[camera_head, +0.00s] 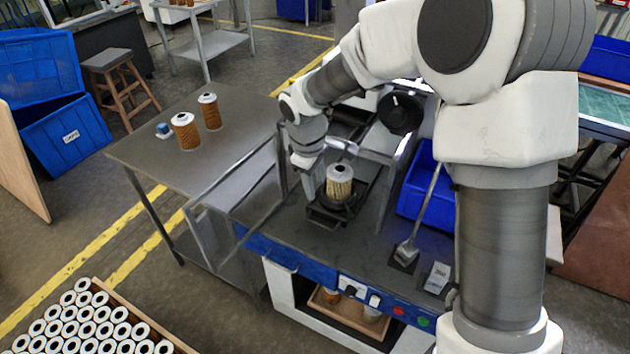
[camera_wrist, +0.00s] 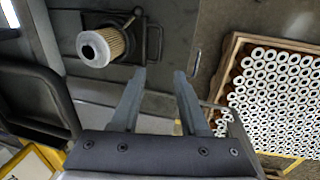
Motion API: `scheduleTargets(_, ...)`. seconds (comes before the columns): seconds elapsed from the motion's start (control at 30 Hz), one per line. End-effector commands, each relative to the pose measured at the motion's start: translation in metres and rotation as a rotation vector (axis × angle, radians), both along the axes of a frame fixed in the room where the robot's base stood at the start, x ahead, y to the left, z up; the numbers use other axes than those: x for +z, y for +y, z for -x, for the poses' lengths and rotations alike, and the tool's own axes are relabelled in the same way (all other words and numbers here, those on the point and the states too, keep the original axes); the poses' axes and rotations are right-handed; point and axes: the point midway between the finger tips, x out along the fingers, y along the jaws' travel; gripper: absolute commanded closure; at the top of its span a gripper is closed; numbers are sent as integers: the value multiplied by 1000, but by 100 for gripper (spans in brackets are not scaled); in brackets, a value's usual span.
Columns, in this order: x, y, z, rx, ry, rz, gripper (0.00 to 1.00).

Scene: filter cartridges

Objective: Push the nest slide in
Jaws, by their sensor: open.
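The nest slide (camera_head: 328,214) is a dark plate on the machine's top, with a handle at its front edge. A pale pleated filter cartridge (camera_head: 339,184) with a white cap stands upright in its round nest. In the wrist view the cartridge (camera_wrist: 101,46) and the dark slide (camera_wrist: 72,24) show at upper left, with the thin handle (camera_wrist: 160,43) to their right. My gripper (camera_wrist: 159,72) is open, with nothing between its fingers, apart from the slide. In the head view my gripper (camera_head: 308,178) is beside the cartridge on its left, partly hidden.
Two brown filters (camera_head: 186,131) and a small blue object (camera_head: 163,130) stand on the side table. A metal frame rises around the slide. A crate of filters (camera_wrist: 232,62) sits on the floor.

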Motion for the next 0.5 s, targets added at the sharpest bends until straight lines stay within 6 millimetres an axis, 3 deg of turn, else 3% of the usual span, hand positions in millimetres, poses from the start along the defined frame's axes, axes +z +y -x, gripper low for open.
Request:
scheduleTargets(0.27,2,0,0,0,0,0,55)
scheduleTargets(0.4,-4,0,3,42,4,21,79)
scheduleTargets(0.5,-20,-2,10,196,17,100,97)
